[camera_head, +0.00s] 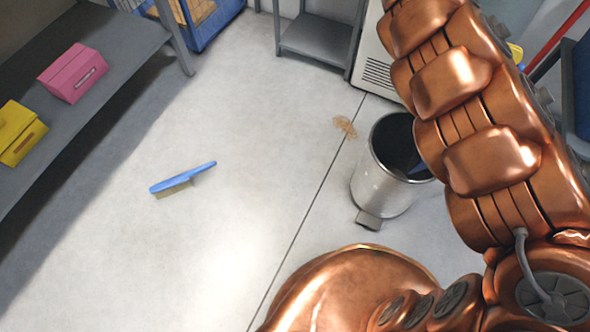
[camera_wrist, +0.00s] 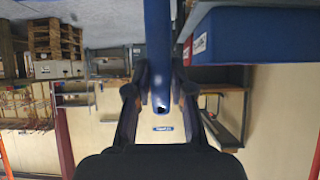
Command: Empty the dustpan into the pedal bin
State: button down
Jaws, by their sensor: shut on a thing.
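The pedal bin (camera_head: 378,185) is a pale metal cylinder standing upright on the floor in the head view. Its top is open and dark inside, with a pedal at the front; my arm covers its right side. In the wrist view my gripper (camera_wrist: 158,78) is shut on a long blue handle, the dustpan (camera_wrist: 158,45), with a hole in its near end. Its pan part is not visible. The gripper and dustpan are hidden or out of frame in the head view, so their place relative to the bin cannot be told.
A blue brush (camera_head: 185,179) lies on open floor. Brown crumbs (camera_head: 345,126) lie on the floor just behind the bin. A grey shelf (camera_head: 110,35) at left holds a pink box (camera_head: 72,73) and a yellow box (camera_head: 20,132). A blue crate (camera_head: 212,20) stands at the back.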

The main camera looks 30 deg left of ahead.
notch_tip(320, 180, down, 2)
jog(key=shift+f+b, duration=0.1)
jog(key=shift+b, duration=0.65)
notch_tip(320, 180, up, 3)
jog(key=shift+r, duration=0.1)
notch_tip(320, 180, down, 3)
jog(key=b, duration=0.3)
notch_tip(320, 180, up, 3)
jog(key=shift+p, duration=0.45)
notch_tip(320, 180, down, 3)
jog(key=b, duration=0.3)
